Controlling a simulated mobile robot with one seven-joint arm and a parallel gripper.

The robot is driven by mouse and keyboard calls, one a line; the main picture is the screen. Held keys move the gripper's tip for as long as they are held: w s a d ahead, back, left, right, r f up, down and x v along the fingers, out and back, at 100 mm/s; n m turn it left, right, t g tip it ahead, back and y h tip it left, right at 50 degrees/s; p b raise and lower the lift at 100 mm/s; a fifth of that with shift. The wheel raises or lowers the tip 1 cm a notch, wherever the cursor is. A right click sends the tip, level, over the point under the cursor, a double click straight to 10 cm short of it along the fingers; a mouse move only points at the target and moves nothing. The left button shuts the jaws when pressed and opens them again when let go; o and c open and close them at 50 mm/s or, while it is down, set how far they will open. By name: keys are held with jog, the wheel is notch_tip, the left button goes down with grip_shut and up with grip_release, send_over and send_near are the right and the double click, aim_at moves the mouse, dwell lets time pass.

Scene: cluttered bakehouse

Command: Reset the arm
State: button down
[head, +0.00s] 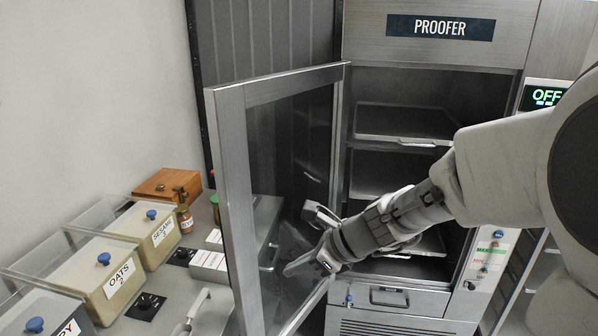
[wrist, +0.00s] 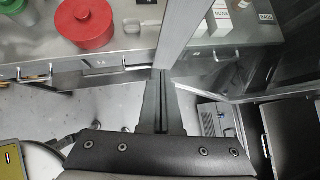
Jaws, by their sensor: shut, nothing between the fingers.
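The proofer (head: 440,52) stands at the centre right of the head view with its glass door (head: 232,190) swung wide open to the left. My gripper (head: 300,266) is at the lower part of the door, near its glass and frame. In the wrist view my gripper (wrist: 161,100) shows its fingers together with nothing between them. Their tips point at the metal door frame (wrist: 190,22); I cannot tell whether they touch it. My arm reaches in from the right, in front of the proofer's opening, and hides part of its lower shelves.
A counter at left holds labelled bins, including oats (head: 112,280) and sesame (head: 150,232), and a wooden box (head: 167,184). A tray (head: 405,122) sits inside the proofer. The display (head: 545,96) reads OFF. A red lidded pot (wrist: 85,22) stands on a counter.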

jog(key=s+d+r+n+h, duration=0.4)
jog(key=s+d+n, duration=0.3)
jog(key=s+n, duration=0.2)
jog(key=s+d+r+n+t+h, duration=0.1)
jog(key=s+d+r+n+h, duration=0.2)
jog(key=s+d+n, duration=0.5)
jog(key=s+r+n, duration=0.1)
jog(key=n, duration=0.4)
jog(key=shift+d+t+h, duration=0.3)
jog(key=shift+h, duration=0.1)
jog(key=shift+s+d, duration=0.1)
